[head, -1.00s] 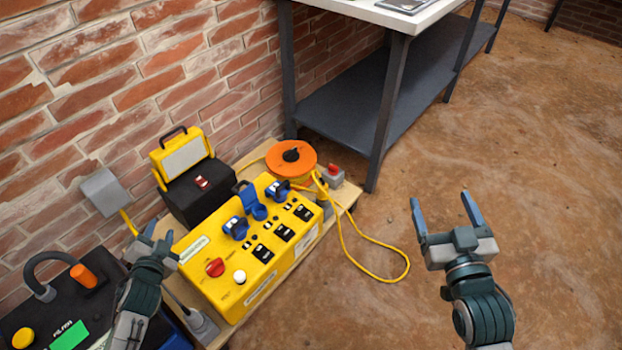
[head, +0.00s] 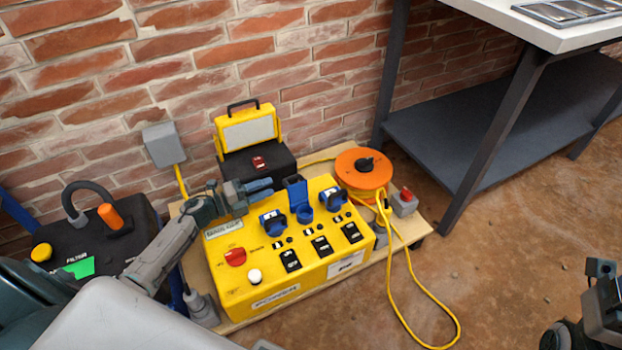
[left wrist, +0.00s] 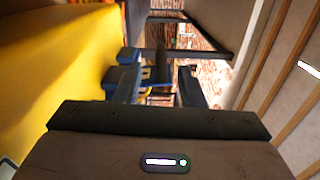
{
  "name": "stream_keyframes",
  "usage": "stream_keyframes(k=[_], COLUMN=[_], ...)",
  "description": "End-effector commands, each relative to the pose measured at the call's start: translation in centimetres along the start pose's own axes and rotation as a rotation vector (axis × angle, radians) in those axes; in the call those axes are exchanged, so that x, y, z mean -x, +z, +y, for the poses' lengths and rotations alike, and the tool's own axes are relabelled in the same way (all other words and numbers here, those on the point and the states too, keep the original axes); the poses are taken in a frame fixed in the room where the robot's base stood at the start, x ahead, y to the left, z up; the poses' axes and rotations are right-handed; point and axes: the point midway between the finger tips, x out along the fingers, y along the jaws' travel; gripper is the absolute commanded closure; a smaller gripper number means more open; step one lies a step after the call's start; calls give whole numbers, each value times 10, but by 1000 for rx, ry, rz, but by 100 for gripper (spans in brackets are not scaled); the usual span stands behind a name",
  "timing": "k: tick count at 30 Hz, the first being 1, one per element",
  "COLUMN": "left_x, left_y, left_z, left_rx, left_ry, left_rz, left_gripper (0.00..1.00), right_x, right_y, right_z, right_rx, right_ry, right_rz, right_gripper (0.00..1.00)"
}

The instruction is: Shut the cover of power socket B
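The yellow power box (head: 322,275) stands on a low wooden board, with three blue sockets along its top. The middle socket's blue cover (head: 296,190) stands raised; I take this for socket B, though its letter is too small to read. The left socket (head: 273,222) and right socket (head: 333,198) look covered. My left gripper (head: 262,188) is over the box's back left part, its blue fingers pointing right towards the raised cover, apparently short of it. In the left wrist view its fingers (left wrist: 160,90) are apart, with blue parts beyond. Only part of my right arm shows at the lower right edge.
A black case with a yellow lamp (head: 248,131) stands behind the box. An orange cable reel (head: 364,169) with loose yellow cable is to the right, beside a grey block with a red switch (head: 405,202). A black filter unit (head: 95,235) stands left. A table (head: 490,150) is at right.

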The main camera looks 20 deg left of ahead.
Motion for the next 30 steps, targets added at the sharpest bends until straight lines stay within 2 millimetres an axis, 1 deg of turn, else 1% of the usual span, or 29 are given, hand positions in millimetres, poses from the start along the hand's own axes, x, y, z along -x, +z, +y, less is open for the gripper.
stream_keyframes(k=[2,5,12,16,18,21,24,30], left_x=[-6,-20,-66,-87,-95,-103,-106,-107], left_y=[0,0,0,0,0,0,0,0], left_z=[1,0,1,1,0,0,0,-1], left_rx=[-1,0,0,1,2,1,1,1], left_ry=[-2,-4,-5,-4,-3,-2,-1,-1], left_rz=[2,1,0,0,0,0,0,0], left_gripper=[64,64,64,64,64,64,64,64], right_x=[1,3,10,13,10,7,7,6], right_y=[0,0,1,1,2,2,2,3], right_z=[0,0,0,0,0,1,1,1], right_rx=[1,3,9,12,13,13,14,14], right_ry=[2,5,15,20,28,36,40,42], right_rz=[4,4,7,10,22,34,35,34], right_gripper=[21,21,21,21,21,21,21,21])
